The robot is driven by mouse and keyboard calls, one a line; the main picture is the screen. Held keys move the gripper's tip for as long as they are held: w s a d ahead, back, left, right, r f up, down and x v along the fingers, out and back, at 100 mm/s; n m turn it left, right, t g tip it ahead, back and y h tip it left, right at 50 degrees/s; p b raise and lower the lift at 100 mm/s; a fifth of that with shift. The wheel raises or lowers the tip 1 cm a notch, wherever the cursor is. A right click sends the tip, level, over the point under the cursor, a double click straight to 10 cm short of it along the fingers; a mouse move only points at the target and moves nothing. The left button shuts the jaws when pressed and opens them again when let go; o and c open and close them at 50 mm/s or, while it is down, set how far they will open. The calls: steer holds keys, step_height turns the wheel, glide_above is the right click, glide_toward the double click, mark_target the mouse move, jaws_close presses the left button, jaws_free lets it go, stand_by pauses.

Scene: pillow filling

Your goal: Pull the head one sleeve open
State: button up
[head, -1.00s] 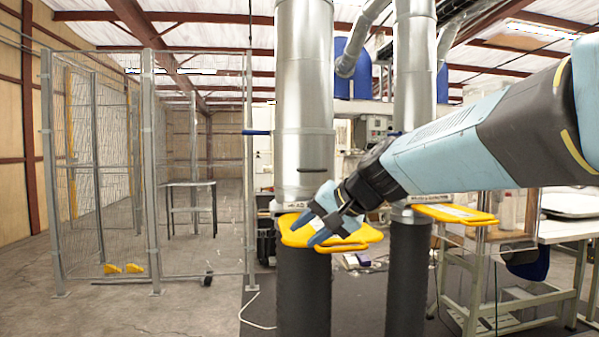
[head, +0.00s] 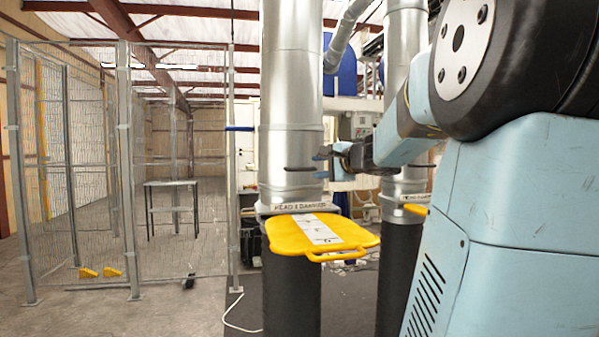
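Head one is the nearer metal column (head: 292,80), with a sign below that seems to read "HEAD 1 DAMPER" (head: 300,205). A lower metal sleeve section with a short dark bar handle (head: 300,168) sits on its front. Whether a fingertip touches the bar or column cannot be told. A yellow plate (head: 345,236) with a loop handle and white label sticks out below the sign. A black hose (head: 291,298) hangs under it.
A second metal column (head: 404,100) with a yellow plate edge (head: 416,209) stands behind my arm. A blue lever (head: 238,128) is at head one's left. A mesh fence (head: 178,150) encloses the left. My arm hides much of the right side.

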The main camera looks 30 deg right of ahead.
mark_target(304, 170)
steer(key=x, duration=0.9)
steer(key=shift+d, duration=0.1)
jaws_close()
steer(key=shift+f, duration=0.1)
stand_by(0.3)
